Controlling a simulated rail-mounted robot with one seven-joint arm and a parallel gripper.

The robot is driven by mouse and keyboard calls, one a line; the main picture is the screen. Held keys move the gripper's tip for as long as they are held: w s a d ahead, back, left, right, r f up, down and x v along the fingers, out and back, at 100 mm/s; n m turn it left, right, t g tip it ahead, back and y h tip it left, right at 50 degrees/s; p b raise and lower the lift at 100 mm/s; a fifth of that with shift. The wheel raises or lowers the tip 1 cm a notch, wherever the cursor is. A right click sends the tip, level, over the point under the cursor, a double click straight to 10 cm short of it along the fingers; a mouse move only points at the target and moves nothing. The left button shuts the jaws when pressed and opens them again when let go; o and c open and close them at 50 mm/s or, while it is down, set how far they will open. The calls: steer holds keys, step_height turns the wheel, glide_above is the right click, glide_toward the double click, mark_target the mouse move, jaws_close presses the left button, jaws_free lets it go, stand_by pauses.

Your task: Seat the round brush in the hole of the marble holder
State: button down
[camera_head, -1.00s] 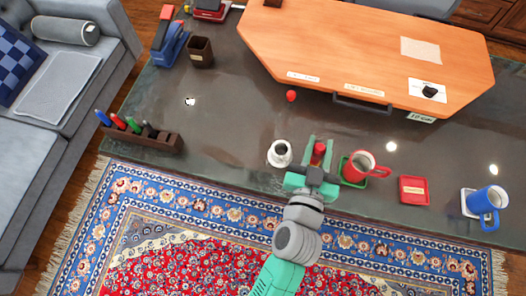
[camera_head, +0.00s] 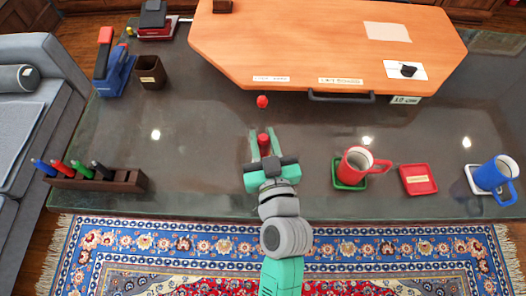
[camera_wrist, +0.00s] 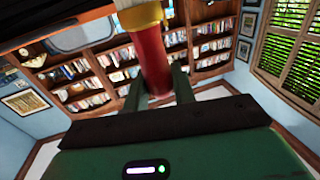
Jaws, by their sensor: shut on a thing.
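My gripper (camera_head: 264,146) is shut on the round brush (camera_head: 264,139), whose red end shows between the two green fingers in the head view. In the wrist view the brush's red handle (camera_wrist: 152,62) with a gold band stands between the fingers, and its top is cut off by the frame. The marble holder is not visible now; my gripper and wrist cover the area of the dark table (camera_head: 210,130) where it stood. I cannot tell whether the brush touches the holder.
A red mug (camera_head: 356,163) on a green coaster stands right of my gripper, then a red coaster (camera_head: 418,179) and a blue mug (camera_head: 490,175). A small red object (camera_head: 262,101) lies beyond. A marker rack (camera_head: 128,180) is at left. The table between is clear.

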mark_target(265, 154)
step_height(265, 154, down, 4)
steer(key=shift+r+b, duration=0.1)
steer(key=shift+b, duration=0.5)
steer(key=shift+f, duration=0.2)
steer(key=c, duration=1.1)
jaws_free()
steer(key=shift+c, duration=0.2)
steer(key=shift+r, duration=0.15)
steer(key=shift+s+r, duration=0.1)
steer(key=shift+s, duration=0.1)
steer(key=v, duration=1.1)
steer(key=shift+s, duration=0.3)
